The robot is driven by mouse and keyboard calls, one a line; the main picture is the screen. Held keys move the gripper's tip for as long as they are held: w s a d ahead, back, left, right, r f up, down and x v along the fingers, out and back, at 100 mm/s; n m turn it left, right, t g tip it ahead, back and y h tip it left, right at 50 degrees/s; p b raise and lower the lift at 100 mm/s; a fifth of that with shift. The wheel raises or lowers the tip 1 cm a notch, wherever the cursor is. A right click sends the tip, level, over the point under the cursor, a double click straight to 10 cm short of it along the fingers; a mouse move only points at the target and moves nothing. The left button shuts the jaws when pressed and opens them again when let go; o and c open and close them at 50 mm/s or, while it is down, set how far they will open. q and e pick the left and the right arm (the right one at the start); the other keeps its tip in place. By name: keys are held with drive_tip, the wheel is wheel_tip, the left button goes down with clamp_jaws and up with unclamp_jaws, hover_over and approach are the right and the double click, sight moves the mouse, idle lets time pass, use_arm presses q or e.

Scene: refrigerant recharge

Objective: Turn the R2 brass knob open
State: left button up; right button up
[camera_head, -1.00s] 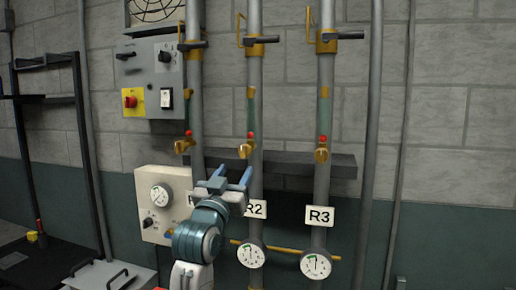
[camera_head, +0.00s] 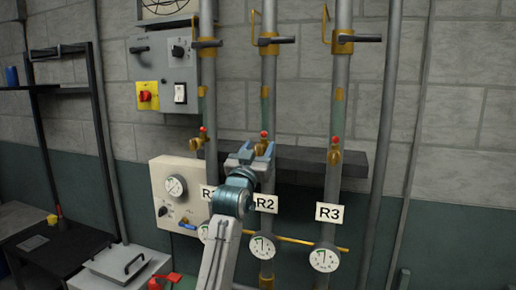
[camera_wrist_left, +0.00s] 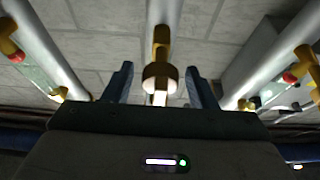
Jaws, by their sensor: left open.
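The R2 brass knob (camera_head: 263,148) is on the middle pipe, under a red cap and above the R2 label (camera_head: 266,203). My left gripper (camera_head: 252,150) is in front of it and partly hides it. In the left wrist view, my left gripper (camera_wrist_left: 160,88) has its two dark fingers apart. A brass fitting (camera_wrist_left: 160,72) on the middle pipe shows between them, with a gap on both sides. I cannot tell how deep it sits between the fingers. My right gripper is not in view.
Similar brass valves are on the R1 pipe (camera_head: 197,143) and the R3 pipe (camera_head: 335,156). A dark ledge (camera_head: 310,162) runs behind the pipes. Gauges (camera_head: 324,258) hang below. A cream control box (camera_head: 174,190) is at left, near my arm.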

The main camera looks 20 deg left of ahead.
use_arm(q)
drive_tip(key=c, duration=0.9)
drive_tip(key=shift+f, duration=0.1)
